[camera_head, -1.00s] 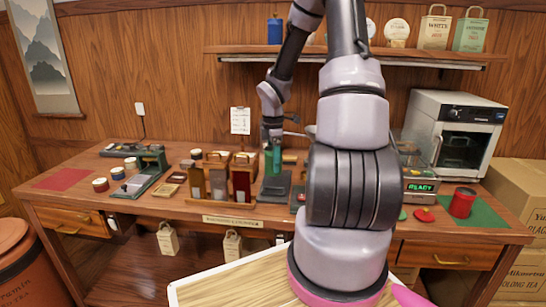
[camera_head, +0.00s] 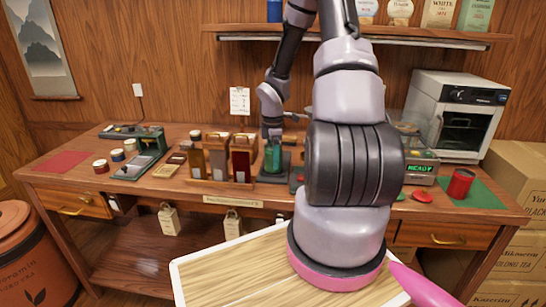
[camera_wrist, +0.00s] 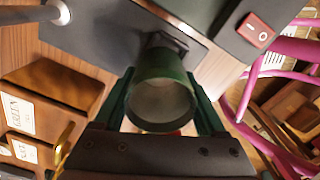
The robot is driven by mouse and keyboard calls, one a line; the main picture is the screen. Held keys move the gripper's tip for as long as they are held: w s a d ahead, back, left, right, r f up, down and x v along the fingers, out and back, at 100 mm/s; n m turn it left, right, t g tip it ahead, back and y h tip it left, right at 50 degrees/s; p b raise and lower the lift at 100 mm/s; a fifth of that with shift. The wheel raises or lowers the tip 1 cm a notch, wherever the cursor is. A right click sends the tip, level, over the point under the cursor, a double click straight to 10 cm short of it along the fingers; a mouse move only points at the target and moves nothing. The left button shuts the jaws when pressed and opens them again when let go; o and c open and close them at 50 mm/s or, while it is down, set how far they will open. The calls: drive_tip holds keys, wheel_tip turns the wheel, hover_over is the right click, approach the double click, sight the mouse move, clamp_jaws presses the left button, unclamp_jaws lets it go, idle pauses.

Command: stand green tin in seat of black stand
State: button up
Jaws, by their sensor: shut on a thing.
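The green tin (camera_head: 273,158) is upright in the head view, with its lower end at the black stand (camera_head: 268,179). My gripper (camera_head: 272,141) comes down from above and is shut on the tin. In the wrist view my gripper (camera_wrist: 163,112) has a finger on each side of the tin (camera_wrist: 160,78), whose round, pale-centred end faces the camera. The tin's far end meets a dark raised seat (camera_wrist: 180,43) on the stand's plate (camera_wrist: 110,25). I cannot tell whether it rests fully in the seat, as the tin hides most of it.
A wooden rack (camera_head: 220,184) with several tall containers stands close left of the black stand. A dark body with a red switch (camera_wrist: 256,29) is beside the stand in the wrist view. A red tin (camera_head: 461,183) stands on a green mat (camera_head: 482,208) at the right.

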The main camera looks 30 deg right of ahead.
drive_tip(key=shift+f, duration=0.1)
idle(0.6)
drive_tip(key=o, duration=1.4)
drive_tip(key=shift+c, duration=0.2)
drive_tip(key=s+a+r+m+t, duration=0.1)
drive_tip(key=s+a+r+m, duration=0.15)
drive_tip(key=r, duration=0.65)
drive_tip(key=s+a+r+m+t+h, duration=0.15)
drive_tip(key=r+m, duration=0.25)
drive_tip(key=r, duration=0.5)
drive_tip(key=s+a+r+m+y, duration=0.1)
drive_tip(key=s+a+r+m, duration=0.15)
drive_tip(key=r, duration=0.65)
drive_tip(key=s+a+r+m+t+y, duration=0.2)
drive_tip(key=s+a+r+m+t, duration=0.2)
drive_tip(key=s+r+m, duration=0.6)
drive_tip(key=s+a+m, duration=0.1)
drive_tip(key=s+a, duration=0.1)
drive_tip(key=s, duration=0.1)
drive_tip(key=shift+a+r+t, duration=0.15)
drive_tip(key=shift+a+t, duration=0.2)
drive_tip(key=shift+a, duration=0.05)
